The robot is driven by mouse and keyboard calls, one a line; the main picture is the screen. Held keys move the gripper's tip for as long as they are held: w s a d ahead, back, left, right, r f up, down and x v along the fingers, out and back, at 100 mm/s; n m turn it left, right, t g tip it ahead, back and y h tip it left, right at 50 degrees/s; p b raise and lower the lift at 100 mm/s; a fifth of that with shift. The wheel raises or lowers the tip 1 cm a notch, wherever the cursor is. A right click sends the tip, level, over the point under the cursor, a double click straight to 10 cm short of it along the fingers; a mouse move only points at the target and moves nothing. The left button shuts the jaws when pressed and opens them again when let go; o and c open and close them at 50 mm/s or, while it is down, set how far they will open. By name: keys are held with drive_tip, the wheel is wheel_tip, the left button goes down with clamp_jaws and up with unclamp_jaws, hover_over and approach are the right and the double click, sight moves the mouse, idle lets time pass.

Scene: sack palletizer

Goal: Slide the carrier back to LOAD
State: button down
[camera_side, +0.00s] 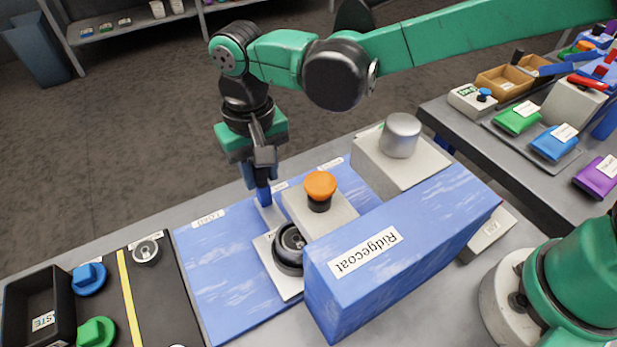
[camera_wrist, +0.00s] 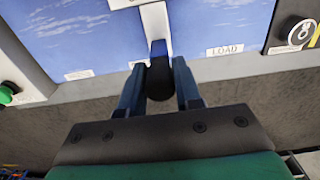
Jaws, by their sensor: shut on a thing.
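The carrier (camera_side: 284,284) is a pale plate bearing a dark round part (camera_side: 290,245). It lies on the blue bed (camera_side: 215,275), partly hidden by the white block with the orange knob and by the big blue box. The LOAD label (camera_side: 207,218) is on the bed's far edge, left of the carrier; it also shows in the wrist view (camera_wrist: 224,50), right of my gripper. My gripper (camera_side: 263,197) points down at the bed's far edge. In the wrist view my gripper (camera_wrist: 159,82) is shut on the carrier's black-ended handle (camera_wrist: 159,68).
The white block (camera_side: 330,220) with an orange knob (camera_side: 320,186) and the blue Ridgecoat box (camera_side: 400,255) stand close right of the carrier. The bed toward LOAD looks clear. A dark mat (camera_side: 160,305) with a black bin (camera_side: 32,305) and blue and green knobs lies further left.

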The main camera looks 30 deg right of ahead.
drive_tip(key=shift+a, duration=4.25)
drive_tip(key=shift+c, duration=2.2)
unclamp_jaws()
wheel_tip(320, 180, up, 8)
drive_tip(key=shift+d, duration=0.1)
